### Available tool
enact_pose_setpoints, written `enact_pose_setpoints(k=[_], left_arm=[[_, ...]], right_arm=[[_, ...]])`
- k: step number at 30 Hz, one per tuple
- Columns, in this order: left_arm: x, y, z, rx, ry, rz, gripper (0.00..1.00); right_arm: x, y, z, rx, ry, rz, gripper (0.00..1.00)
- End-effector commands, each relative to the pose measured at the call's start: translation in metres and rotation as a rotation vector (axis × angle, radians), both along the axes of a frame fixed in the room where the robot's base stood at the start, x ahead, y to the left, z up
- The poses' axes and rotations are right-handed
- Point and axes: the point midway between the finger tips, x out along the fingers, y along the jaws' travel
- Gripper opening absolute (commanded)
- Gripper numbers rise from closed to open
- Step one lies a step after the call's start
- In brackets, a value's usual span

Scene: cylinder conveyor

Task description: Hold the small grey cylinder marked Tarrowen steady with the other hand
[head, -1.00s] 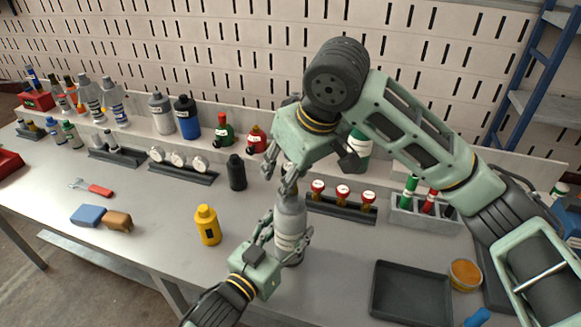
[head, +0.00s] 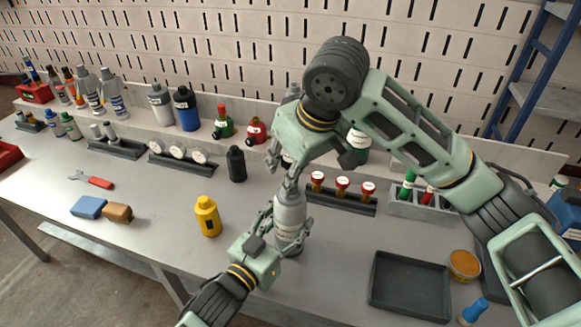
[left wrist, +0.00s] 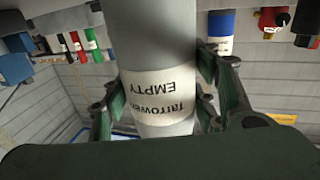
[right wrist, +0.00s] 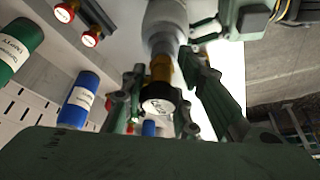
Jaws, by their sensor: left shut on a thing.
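The small grey cylinder (head: 290,208) stands upright on the bench. Its white label reads "Tarrowen EMPTY", upside down in the left wrist view (left wrist: 155,92). My left gripper (head: 286,222) is shut on the cylinder's body from the near side, with fingers on both sides of the label. My right gripper (head: 289,178) points down from above at the cylinder's top. In the right wrist view, its fingers flank a brass valve (right wrist: 162,70) with a dark, white-faced cap (right wrist: 158,106). Whether they grip it is unclear.
A yellow bottle (head: 207,217) stands left of the cylinder, and a black bottle (head: 236,164) behind it. A rack of red-topped valves (head: 342,200) is to the right. An empty dark tray (head: 410,287) lies at the front right. The front middle of the bench is clear.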

Motion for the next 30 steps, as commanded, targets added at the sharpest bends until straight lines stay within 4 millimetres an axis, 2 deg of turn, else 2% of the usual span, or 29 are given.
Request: enact_pose_setpoints(k=[1, 8, 17, 20, 30], left_arm=[[-0.0003, -0.0004, -0.0005, 0.000, 0.001, -0.001, 0.23], [-0.0001, -0.0005, -0.0004, 0.000, 0.001, 0.000, 0.23], [0.0000, -0.0006, -0.0002, 0.001, 0.001, 0.000, 0.23], [0.0001, -0.0006, -0.0001, 0.001, 0.000, 0.000, 0.23], [0.0003, -0.0005, 0.0003, 0.001, -0.001, 0.000, 0.23]], right_arm=[[-0.0006, 0.0007, 0.0001, 0.001, 0.001, 0.003, 0.19], [-0.0013, 0.0015, 0.0001, 0.002, 0.002, 0.004, 0.00], [-0.0020, 0.0023, 0.0000, 0.004, 0.003, 0.015, 0.00], [-0.0015, 0.0016, 0.0000, 0.004, 0.005, 0.079, 0.00], [-0.0016, 0.0019, 0.0006, 0.005, 0.005, 0.460, 0.00]])
